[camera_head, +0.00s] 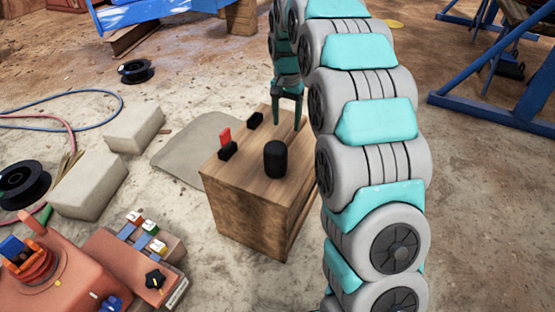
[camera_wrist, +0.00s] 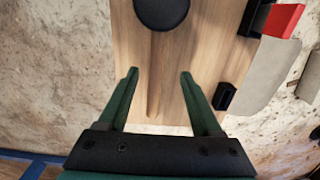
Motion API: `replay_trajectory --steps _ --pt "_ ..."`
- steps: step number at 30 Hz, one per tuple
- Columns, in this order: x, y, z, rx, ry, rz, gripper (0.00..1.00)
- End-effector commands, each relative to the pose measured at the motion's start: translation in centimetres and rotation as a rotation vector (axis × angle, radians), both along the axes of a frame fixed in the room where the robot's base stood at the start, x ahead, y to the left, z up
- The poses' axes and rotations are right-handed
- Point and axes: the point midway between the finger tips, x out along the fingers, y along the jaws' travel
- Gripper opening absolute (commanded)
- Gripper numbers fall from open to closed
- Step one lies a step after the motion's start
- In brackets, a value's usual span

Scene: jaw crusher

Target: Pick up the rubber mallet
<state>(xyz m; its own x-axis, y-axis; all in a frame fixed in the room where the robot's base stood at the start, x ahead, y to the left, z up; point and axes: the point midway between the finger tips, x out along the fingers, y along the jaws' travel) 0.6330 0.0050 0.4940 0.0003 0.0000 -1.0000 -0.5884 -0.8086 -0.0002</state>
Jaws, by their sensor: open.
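The rubber mallet's black cylindrical head (camera_head: 275,160) stands on the wooden block (camera_head: 245,200). In the wrist view, the round top of the head (camera_wrist: 162,12) is cut off by the upper edge. A faint wood-coloured strip, seemingly its handle (camera_wrist: 153,75), runs from the head towards my gripper; it blends with the block's top. My gripper (camera_head: 287,122) is open over the far part of the block, beyond the head. In the wrist view, my gripper's fingertips (camera_wrist: 159,74) lie on either side of the strip, with nothing held. The exact height above the block is unclear.
A red piece in a black holder (camera_head: 227,145) and a small black holder (camera_head: 255,120) sit along the block's left edge. Grey concrete blocks (camera_head: 90,185) and an orange machine with a control panel (camera_head: 130,265) stand to the left. Blue steel stands (camera_head: 480,110) are at right.

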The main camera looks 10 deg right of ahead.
Motion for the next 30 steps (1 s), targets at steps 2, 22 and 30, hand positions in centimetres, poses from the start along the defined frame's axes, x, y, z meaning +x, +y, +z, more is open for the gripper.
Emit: replay_trajectory --steps 2,22,30 --pt "0.0 0.0 -0.8 0.0 0.003 -0.001 0.66" --pt "-0.2 -0.6 -7.6 0.0 0.002 0.0 0.66" --pt "-0.2 -0.6 -7.5 0.001 0.001 0.001 0.56"
